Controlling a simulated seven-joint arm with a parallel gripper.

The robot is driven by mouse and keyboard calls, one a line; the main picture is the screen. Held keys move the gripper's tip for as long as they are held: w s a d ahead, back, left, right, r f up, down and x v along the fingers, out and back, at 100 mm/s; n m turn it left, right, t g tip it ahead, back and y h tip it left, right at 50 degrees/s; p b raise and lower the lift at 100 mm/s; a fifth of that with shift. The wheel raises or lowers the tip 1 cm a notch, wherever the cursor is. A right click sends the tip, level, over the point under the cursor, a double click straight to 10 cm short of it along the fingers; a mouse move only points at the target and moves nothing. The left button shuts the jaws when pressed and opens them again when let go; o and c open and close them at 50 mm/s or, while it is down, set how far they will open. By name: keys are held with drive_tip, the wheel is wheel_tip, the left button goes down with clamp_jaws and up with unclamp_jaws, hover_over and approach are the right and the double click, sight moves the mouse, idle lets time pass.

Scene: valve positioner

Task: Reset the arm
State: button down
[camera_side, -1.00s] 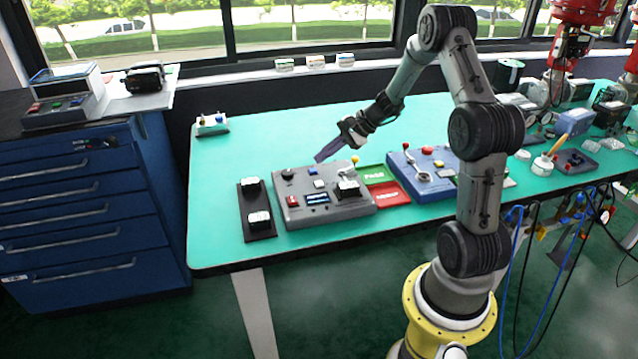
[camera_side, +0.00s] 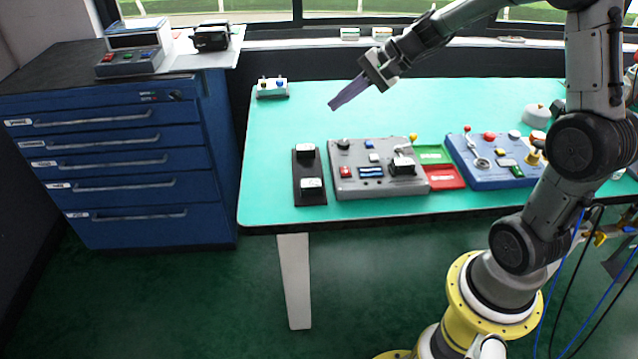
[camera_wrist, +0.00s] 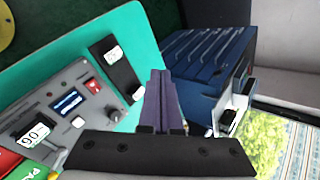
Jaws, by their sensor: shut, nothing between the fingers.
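My gripper (camera_side: 334,106) has long purple fingers. They are shut together with nothing between them, and the tips hang in the air above the table, behind the grey control box in the side view. The wrist view shows the closed fingers (camera_wrist: 157,75) pointing towards the blue cabinet. The grey control box (camera_side: 383,189) has a black knob, a small screen, a red switch and a lever with a yellow tip. It also shows in the wrist view (camera_wrist: 52,88), left of the fingers. The fingers touch nothing.
A black strip with two white-topped blocks (camera_side: 309,171) lies left of the grey box. Green (camera_side: 433,155) and red (camera_side: 445,178) trays and a blue control box (camera_side: 486,178) stand to its right. A blue drawer cabinet (camera_side: 110,170) stands left. The table's back middle (camera_side: 310,112) is clear.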

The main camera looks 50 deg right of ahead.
drive_tip(key=s+a+r+n+g+h, duration=0.1)
drive_tip(key=s+a+r+n, duration=0.2)
drive_tip(key=s+a+n, duration=0.35)
drive_tip(key=s+a+r+n, duration=0.3)
drive_tip(key=s+a+r, duration=0.1)
drive_tip(key=s+a, duration=0.4)
drive_tip(key=s+d+f+n+h, duration=0.2)
drive_tip(key=s+d, duration=0.1)
drive_tip(key=s, duration=0.2)
drive_tip(key=s+d+f+n+g+h, duration=0.1)
drive_tip(key=s+d+f+n+h, duration=0.1)
drive_tip(key=s, duration=0.4)
drive_tip(key=shift+s+d+f+n, duration=0.35)
drive_tip(key=shift+d+n, duration=0.2)
drive_tip(key=shift+d, duration=0.1)
